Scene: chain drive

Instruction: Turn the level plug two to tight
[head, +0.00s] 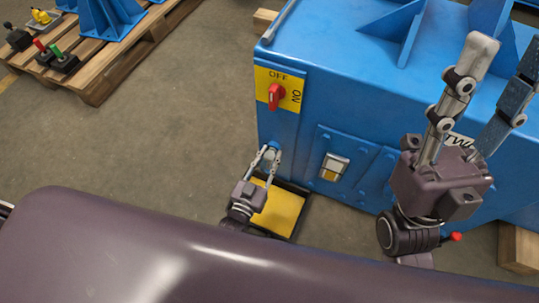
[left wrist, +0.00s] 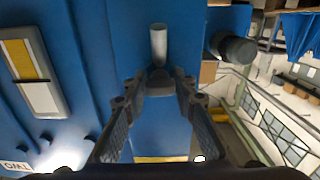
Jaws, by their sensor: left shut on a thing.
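The level plug (left wrist: 158,79), dark grey, sits low on the near left end of the blue housing (head: 340,90). My left gripper (head: 271,153) is shut on it; in the left wrist view the fingertips meet its sides. The fingers mostly hide the plug in the head view, and how tight it sits cannot be told. A sight gauge (head: 334,167) is to its right and also shows in the left wrist view (left wrist: 32,75). My right gripper (head: 503,62) is raised in front of the housing, fingers apart and empty. A label reading "TWO" (head: 460,140) is partly behind it.
A yellow plate with a red switch (head: 276,97) is above the plug, marked OFF and ON. A dark-rimmed yellow tray (head: 277,205) lies on the floor below. A pallet (head: 100,75) with blue brackets and small devices stands at the upper left. Floor between is clear.

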